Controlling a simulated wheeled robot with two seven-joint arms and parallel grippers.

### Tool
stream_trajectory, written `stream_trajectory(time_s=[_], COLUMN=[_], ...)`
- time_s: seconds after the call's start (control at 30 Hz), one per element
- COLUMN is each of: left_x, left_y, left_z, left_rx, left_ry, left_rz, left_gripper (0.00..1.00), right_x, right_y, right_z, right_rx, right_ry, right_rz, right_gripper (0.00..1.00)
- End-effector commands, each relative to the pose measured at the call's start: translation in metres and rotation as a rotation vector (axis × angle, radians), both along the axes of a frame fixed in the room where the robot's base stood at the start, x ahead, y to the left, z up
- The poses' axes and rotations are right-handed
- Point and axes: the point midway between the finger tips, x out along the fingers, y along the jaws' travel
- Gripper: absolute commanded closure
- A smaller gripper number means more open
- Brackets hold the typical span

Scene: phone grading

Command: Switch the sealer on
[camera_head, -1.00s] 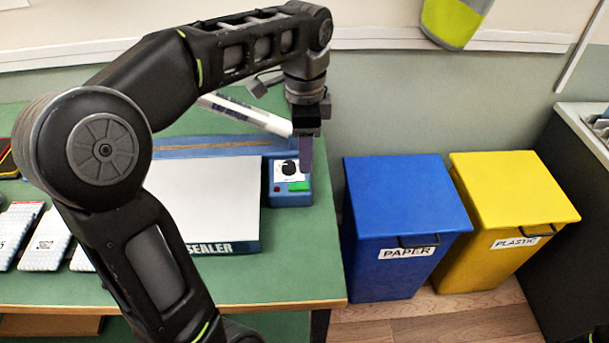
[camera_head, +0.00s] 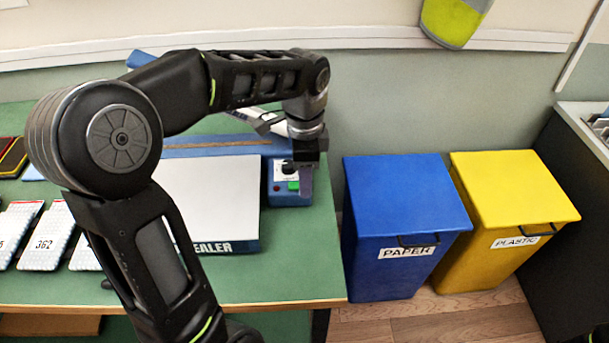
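The sealer has a white bed (camera_head: 215,195) with lettering on its front edge, and a blue control box (camera_head: 290,199) at its right end. The box carries a dark knob, a red button or lamp (camera_head: 277,188) and a green switch (camera_head: 293,186). My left gripper (camera_head: 306,184) points down over the right part of the box. Its fingers show as one narrow piece, so it looks shut and empty. The fingertips are beside the green switch's right edge; I cannot tell whether they touch. The gripper body hides part of the knob's surround. My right gripper is out of view.
Phones in clear wrap (camera_head: 45,240) lie on the green table (camera_head: 250,288) at left. A blue paper bin (camera_head: 404,190) and a yellow plastic bin (camera_head: 510,190) stand right of the table.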

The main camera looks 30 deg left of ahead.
Motion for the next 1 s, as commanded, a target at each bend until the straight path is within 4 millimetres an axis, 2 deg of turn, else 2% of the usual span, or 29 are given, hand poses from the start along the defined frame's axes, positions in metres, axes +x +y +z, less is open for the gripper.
stream_trajectory(time_s=[0.07,0.47,0.8,1.0], left_x=[0.000,0.000,0.000,-0.003], left_y=[0.000,0.000,0.001,0.004], left_z=[0.000,0.000,0.000,0.000], left_rx=[0.000,0.000,-0.008,-0.106], left_ry=[0.000,0.000,-0.006,-0.083], left_rz=[0.000,0.000,0.000,0.003], left_gripper=[0.68,1.00,1.00,1.00], right_x=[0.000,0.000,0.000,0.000], right_y=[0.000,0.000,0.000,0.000], right_z=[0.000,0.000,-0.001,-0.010], right_rx=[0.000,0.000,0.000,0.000], right_ry=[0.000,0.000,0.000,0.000], right_rz=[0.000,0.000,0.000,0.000], right_gripper=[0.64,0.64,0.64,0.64])
